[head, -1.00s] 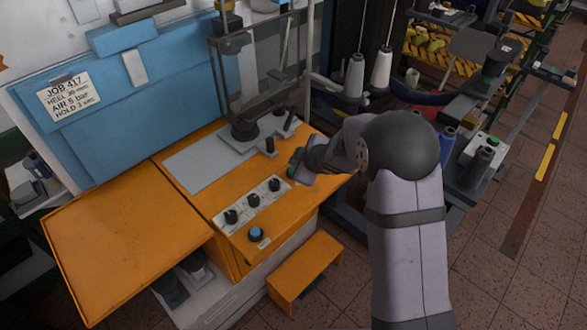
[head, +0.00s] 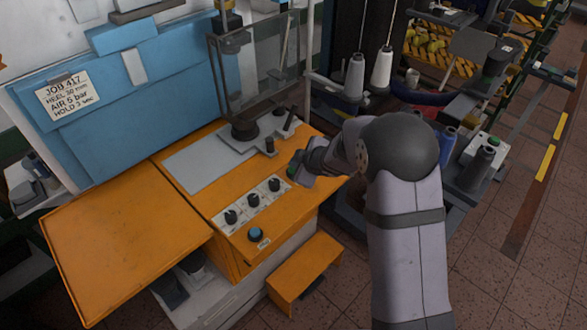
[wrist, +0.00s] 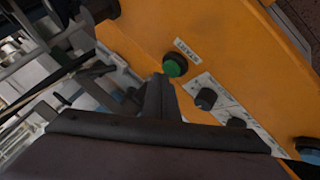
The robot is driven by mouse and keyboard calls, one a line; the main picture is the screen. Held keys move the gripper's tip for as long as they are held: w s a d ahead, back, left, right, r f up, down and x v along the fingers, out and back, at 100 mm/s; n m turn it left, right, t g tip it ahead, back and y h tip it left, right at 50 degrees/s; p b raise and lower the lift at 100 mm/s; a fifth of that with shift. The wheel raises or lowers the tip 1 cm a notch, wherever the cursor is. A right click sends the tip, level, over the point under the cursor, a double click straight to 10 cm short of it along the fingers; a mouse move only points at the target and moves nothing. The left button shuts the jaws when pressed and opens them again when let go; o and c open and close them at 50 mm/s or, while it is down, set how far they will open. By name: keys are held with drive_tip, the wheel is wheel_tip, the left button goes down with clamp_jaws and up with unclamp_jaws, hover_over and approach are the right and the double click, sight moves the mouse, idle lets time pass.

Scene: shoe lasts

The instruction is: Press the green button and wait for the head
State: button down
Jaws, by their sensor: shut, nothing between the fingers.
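The green button (wrist: 174,66) is a round green cap in a dark collar on the orange machine top, beside a small label. In the head view, the green button (head: 292,171) is partly hidden by my gripper (head: 298,172). In the wrist view, my gripper (wrist: 160,80) is shut and empty, its tips just beside the button's near edge. I cannot tell whether they touch it. The press head (head: 245,130), dark and round, is over the grey plate behind a clear guard (head: 262,65).
A pale panel with several black knobs (head: 253,200) lies left of my gripper. A blue knob (head: 256,234) is at the front edge. A blue cabinet with a job card (head: 67,97) stands behind. Thread cones (head: 382,67) stand at back right. The orange side leaf (head: 120,245) is bare.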

drive_tip(key=shift+f+b, duration=0.4)
drive_tip(key=shift+f, duration=0.15)
idle(0.4)
drive_tip(key=shift+r, duration=0.15)
drive_tip(key=shift+r+p, duration=0.85)
drive_tip(key=shift+p, duration=0.2)
wheel_tip(320, 180, up, 5)
drive_tip(key=p, duration=0.5)
idle(0.7)
